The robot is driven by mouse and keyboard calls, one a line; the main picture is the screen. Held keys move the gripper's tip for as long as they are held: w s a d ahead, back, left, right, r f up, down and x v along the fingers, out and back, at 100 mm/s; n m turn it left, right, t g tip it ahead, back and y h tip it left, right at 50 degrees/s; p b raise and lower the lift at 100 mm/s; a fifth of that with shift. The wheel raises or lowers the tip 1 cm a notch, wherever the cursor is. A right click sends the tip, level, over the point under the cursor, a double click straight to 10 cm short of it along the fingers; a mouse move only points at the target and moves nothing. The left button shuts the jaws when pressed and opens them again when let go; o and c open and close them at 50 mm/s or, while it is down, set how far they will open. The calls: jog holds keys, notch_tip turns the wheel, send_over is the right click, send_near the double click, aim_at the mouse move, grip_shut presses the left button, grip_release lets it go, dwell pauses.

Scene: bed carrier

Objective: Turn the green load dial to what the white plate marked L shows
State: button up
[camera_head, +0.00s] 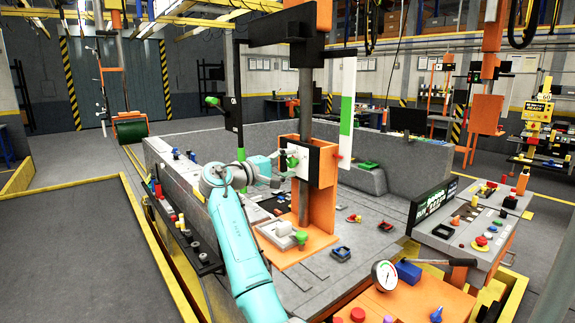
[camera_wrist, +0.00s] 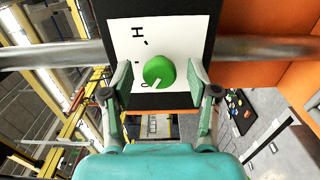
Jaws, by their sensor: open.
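The green load dial (camera_wrist: 158,71) is a round knob on a white face (camera_wrist: 180,38) with a black surround. Its white pointer aims down and left in the wrist view, close to a printed mark that looks like 0. An H and small tick marks show further round the face. My gripper (camera_wrist: 160,80) is open, with one finger on each side of the dial and gaps showing beside it. In the head view my gripper (camera_head: 277,168) is at the orange post's panel (camera_head: 318,165). I cannot make out a white plate marked L.
A tall white board with a green part (camera_head: 347,100) stands right of the post. A grey horizontal bar (camera_wrist: 260,48) passes behind the dial panel. A control console (camera_head: 470,225) and a pressure gauge (camera_head: 385,275) stand at the right. Small parts lie on the grey bed.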

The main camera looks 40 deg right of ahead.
grip_shut()
jog(key=shift+m, duration=0.3)
jog(key=m, duration=1.1)
dwell(0.4)
jog(key=shift+f, duration=0.1)
dwell(0.5)
grip_release()
